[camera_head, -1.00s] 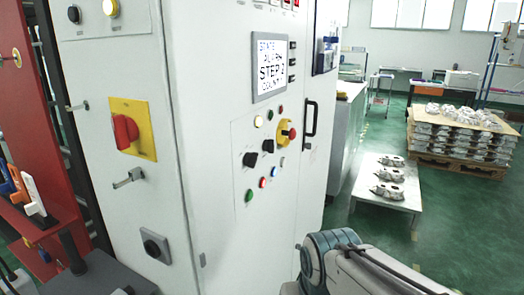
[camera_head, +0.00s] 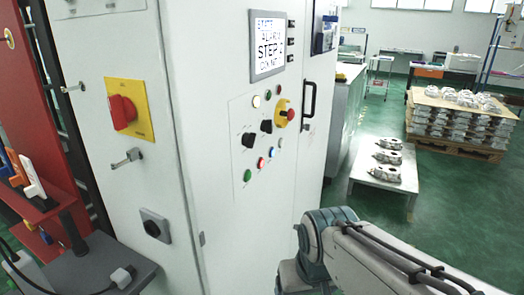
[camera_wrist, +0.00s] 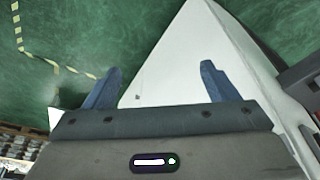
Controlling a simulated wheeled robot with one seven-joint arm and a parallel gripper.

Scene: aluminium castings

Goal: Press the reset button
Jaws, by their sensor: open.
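The control panel (camera_head: 262,135) is on the white cabinet in the head view. Its lower row has a green button (camera_head: 248,175), a red button (camera_head: 261,163), a blue button (camera_head: 271,152) and a small white one (camera_head: 280,142). The labels are too small to read, so I cannot tell which is reset. A red emergency-stop knob on yellow (camera_head: 289,115) and two black rotary switches (camera_head: 249,139) sit above. My gripper (camera_wrist: 160,69) shows only in the wrist view, open and empty, its fingers apart above the floor and a pale surface. No button shows there.
A screen (camera_head: 268,45) reading "STEP" is above the buttons. A door handle (camera_head: 309,99) stands out to their right. A red main switch (camera_head: 122,112) is on the left face. A low table (camera_head: 378,172) with castings and a loaded pallet (camera_head: 450,151) stand right; green floor lies between.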

